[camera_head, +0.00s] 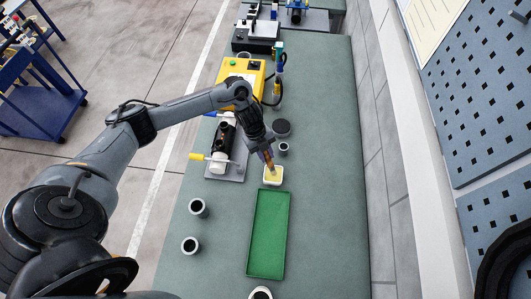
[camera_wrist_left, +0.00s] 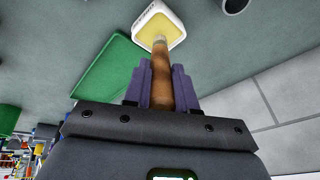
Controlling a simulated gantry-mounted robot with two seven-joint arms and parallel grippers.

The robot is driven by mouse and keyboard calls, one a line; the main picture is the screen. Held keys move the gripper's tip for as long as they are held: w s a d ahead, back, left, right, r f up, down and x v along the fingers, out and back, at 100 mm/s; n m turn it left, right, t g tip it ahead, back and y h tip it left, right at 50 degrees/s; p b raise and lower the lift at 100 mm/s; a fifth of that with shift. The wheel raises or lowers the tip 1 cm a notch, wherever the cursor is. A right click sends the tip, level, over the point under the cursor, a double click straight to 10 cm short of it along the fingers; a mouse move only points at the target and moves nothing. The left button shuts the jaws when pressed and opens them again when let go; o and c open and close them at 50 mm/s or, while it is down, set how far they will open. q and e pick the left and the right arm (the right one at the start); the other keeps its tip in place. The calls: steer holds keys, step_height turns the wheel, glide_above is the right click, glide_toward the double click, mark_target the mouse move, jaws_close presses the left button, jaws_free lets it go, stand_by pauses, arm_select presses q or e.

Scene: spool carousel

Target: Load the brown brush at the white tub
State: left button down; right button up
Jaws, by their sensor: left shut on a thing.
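My left gripper (camera_head: 266,156) is shut on the brown brush (camera_head: 269,163), which points down toward the white tub (camera_head: 279,182). In the left wrist view the brush (camera_wrist_left: 161,78) stands between the purple fingers of the left gripper (camera_wrist_left: 162,88). The white tub (camera_wrist_left: 141,39) has a yellow filling. The brush's tip overlaps the yellow area in both views; I cannot tell whether it touches the filling. My right gripper is not in view.
A green tray (camera_head: 267,235) lies just in front of the tub. A dark disc (camera_head: 281,128) and a small cup (camera_head: 284,147) are behind the tub.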

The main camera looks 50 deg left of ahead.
arm_select(q)
steer(key=shift+f+b, duration=0.4)
steer(key=shift+f, duration=0.2)
stand_by(0.6)
steer(key=shift+f, duration=0.1)
stand_by(0.9)
step_height(320, 180, up, 2)
steer(key=shift+r+p, duration=0.1)
steer(key=shift+p, duration=0.9)
step_height(320, 180, up, 5)
steer(key=p, duration=0.4)
